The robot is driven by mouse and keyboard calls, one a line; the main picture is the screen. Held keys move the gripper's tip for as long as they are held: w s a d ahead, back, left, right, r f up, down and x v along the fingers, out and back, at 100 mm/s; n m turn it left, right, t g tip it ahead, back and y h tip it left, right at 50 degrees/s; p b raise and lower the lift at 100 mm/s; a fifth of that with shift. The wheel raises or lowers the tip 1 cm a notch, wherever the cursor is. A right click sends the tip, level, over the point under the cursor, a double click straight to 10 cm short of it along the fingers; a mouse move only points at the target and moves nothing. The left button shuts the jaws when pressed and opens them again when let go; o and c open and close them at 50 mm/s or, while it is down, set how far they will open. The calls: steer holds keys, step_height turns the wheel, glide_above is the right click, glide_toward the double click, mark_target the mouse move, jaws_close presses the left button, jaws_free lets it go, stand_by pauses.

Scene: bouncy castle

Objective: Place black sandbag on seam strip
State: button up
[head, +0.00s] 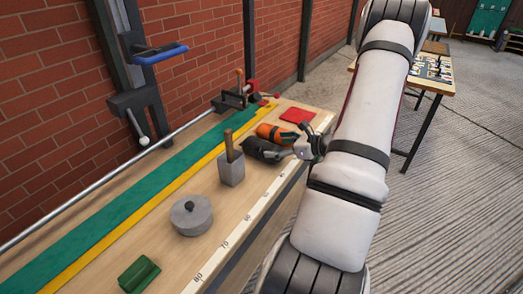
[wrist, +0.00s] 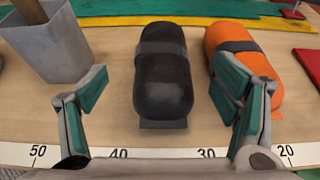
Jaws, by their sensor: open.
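The black sandbag (head: 263,151) lies on the wooden bench close to its ruler edge. In the wrist view the black sandbag (wrist: 163,80) is a dark roll with a strap around it, lying lengthwise away from me. My gripper (wrist: 165,92) is open, with one teal-padded finger on each side of the sandbag's near end and a visible gap to both. In the head view my gripper (head: 310,146) is at the sandbag's right end. A long green strip (head: 130,190) and a yellow strip (head: 150,203) run along the bench's wall side; which one is the seam strip is unclear.
An orange sandbag (wrist: 247,65) lies close to the right finger. A grey block with a wooden handle (head: 231,170) stands to the left. A round grey weight (head: 191,215), a green roll (head: 139,274), a red pad (head: 297,115) and a red clamp (head: 250,92) are also on the bench.

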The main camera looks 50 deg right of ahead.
mark_target(266, 144)
steer(key=shift+x, duration=2.8)
steer(key=shift+w+d+r, duration=0.1)
steer(key=shift+d+r, duration=0.05)
jaws_close()
